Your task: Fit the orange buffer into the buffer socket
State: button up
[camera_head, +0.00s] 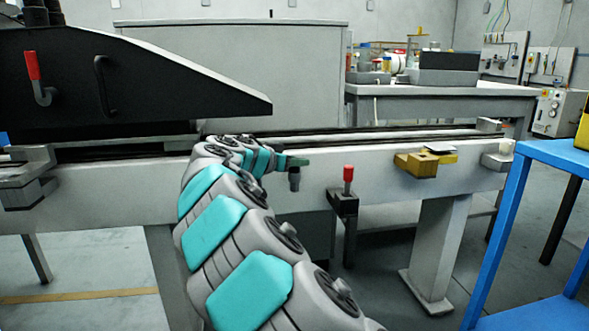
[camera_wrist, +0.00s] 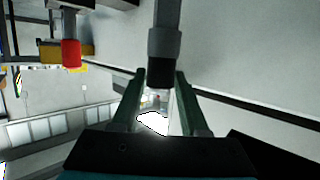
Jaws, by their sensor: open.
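My gripper (camera_head: 297,162) is in front of the white beam, its two green fingers apart. In the wrist view my gripper (camera_wrist: 160,73) has a grey cylinder with a black end (camera_wrist: 164,45) in line with the gap between its fingertips; I cannot tell whether they touch. The grey cylinder (camera_head: 294,181) also shows just below my gripper in the head view. An orange-yellow block (camera_head: 416,164) sits on the beam's front, to the right of my gripper and apart from it. I cannot tell whether it is the orange buffer or the socket's mount.
A red-topped lever (camera_head: 348,174) stands on a dark bracket between my gripper and the orange-yellow block. It also shows in the wrist view (camera_wrist: 71,52). A black sloped cover (camera_head: 130,85) overhangs the beam (camera_head: 110,195) at left. A blue table (camera_head: 545,151) stands at right.

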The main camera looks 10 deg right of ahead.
jog(key=shift+r, duration=0.1)
grip_shut()
dwell(0.5)
